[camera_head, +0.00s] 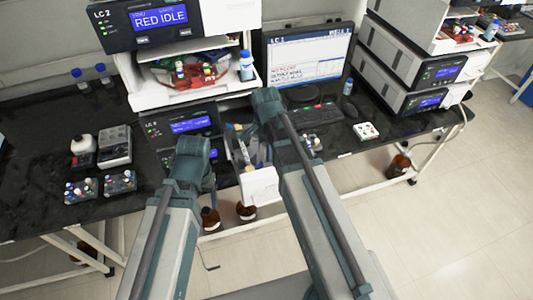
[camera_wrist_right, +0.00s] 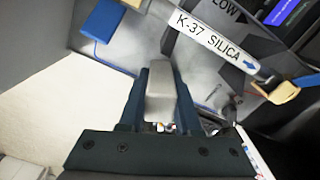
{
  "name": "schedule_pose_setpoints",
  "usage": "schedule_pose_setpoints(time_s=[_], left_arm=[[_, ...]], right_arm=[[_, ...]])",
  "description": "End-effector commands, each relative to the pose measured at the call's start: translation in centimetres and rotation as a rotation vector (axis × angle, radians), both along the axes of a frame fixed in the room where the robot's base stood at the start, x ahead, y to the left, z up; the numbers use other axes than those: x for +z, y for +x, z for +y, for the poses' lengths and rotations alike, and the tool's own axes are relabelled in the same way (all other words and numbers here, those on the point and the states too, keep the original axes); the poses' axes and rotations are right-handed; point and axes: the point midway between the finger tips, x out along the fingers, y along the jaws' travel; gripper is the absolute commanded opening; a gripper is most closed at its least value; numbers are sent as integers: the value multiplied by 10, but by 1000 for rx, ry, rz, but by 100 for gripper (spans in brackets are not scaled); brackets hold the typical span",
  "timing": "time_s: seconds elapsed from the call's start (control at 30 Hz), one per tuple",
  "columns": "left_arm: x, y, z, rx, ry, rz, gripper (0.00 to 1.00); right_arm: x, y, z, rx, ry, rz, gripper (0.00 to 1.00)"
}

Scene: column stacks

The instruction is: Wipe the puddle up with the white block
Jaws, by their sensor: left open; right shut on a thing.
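In the right wrist view my right gripper (camera_wrist_right: 160,110) is shut on the white block (camera_wrist_right: 160,92). The block looks greyish and stands up between the two dark fingers. In the head view my right arm reaches over the front of the bench, and its gripper and the block cannot be made out clearly there. My left arm ends in a teal joint in front of the bench, and I cannot make out its gripper. I cannot make out the puddle in either view.
A label reading K-37 SILICA (camera_wrist_right: 213,40) lies close beyond the block. The black bench (camera_head: 35,190) carries a monitor (camera_head: 308,65), a keyboard (camera_head: 315,115), stacked instruments (camera_head: 187,122) and small vial trays (camera_head: 120,181). Brown bottles (camera_head: 210,218) stand below. The bench's front left is clear.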

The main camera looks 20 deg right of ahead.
Motion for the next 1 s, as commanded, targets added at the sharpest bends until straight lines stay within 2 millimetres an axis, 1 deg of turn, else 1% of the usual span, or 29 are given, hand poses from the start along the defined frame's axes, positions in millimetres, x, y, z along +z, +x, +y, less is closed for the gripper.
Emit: schedule_pose_setpoints(time_s=[0.03, 0.2, 0.37, 0.57, 0.87, 1.0], left_arm=[[0, 0, 0, 0, 0, 0, 72], [1, 0, 0, 0, 0, 0, 72], [1, 0, 0, 0, 0, 0, 72], [1, 0, 0, 0, 0, 0, 72], [-1, 0, 0, 0, 0, 0, 72], [-1, 0, 0, 0, 0, 0, 72]], right_arm=[[0, 6, 0, 0, 0, -1, 1], [1, 16, 1, 0, 0, 0, 1], [1, 17, 1, 0, 0, 0, 1], [1, 13, 0, 0, 0, 1, 1], [-1, -5, 0, 0, 0, 1, 1], [-1, -7, 0, 0, 0, 2, 1]])
